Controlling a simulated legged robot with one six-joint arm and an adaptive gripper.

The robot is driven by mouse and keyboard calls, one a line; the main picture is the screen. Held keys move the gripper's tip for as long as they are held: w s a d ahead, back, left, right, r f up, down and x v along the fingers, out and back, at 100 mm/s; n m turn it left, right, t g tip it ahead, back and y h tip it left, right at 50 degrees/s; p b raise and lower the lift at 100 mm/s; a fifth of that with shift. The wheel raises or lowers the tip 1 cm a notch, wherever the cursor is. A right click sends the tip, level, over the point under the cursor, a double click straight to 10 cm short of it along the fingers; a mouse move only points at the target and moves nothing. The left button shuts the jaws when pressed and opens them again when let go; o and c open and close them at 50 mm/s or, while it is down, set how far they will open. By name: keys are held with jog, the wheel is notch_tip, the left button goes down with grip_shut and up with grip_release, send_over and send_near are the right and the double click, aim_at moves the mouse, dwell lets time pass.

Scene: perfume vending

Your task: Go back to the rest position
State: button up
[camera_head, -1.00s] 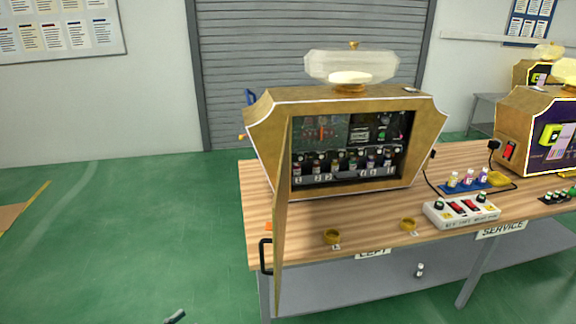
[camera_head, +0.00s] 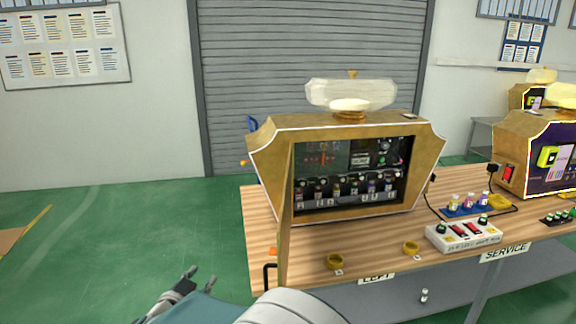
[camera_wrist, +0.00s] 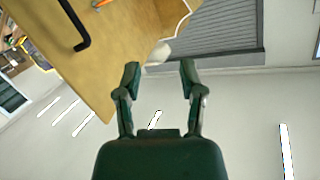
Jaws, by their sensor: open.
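My gripper (camera_head: 199,279) is at the bottom of the head view, left of the wooden table (camera_head: 262,205). It is open and empty, with its fingers apart in the wrist view (camera_wrist: 160,78). The gold vending machine (camera_head: 270,147) stands on the table with its front door (camera_head: 286,215) swung open toward me. Several small bottles (camera_head: 343,188) stand in a row inside it. In the wrist view the door (camera_wrist: 110,50) with its black handle (camera_wrist: 75,25) is close by, to the left of the fingers, and looks apart from them.
A white switch box (camera_head: 463,236), a blue tray (camera_head: 467,208) of small bottles and two gold rings (camera_head: 335,261) are on the table. A second machine (camera_head: 520,140) stands at the right. The green floor (camera_head: 120,240) at the left is clear.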

jog(key=d+r+n+g+y, duration=0.2)
jog(key=d+r+n+y, duration=0.3)
jog(key=d+r+y, duration=0.5)
jog(key=s+d+f+g+h, duration=0.2)
jog(key=s+d+g+h, duration=0.1)
jog(key=s+d, duration=0.8)
jog(key=s+d+f+n+g+h, duration=0.1)
jog(key=s+d+f+g+h, duration=0.1)
jog(key=s+d, duration=1)
jog(key=d+g+h, duration=0.1)
jog(key=g, duration=0.1)
jog(key=shift+s+d+f+g+h, duration=0.2)
jog(key=shift+s+d+g+h, duration=0.1)
jog(key=shift+d+g+h, duration=0.1)
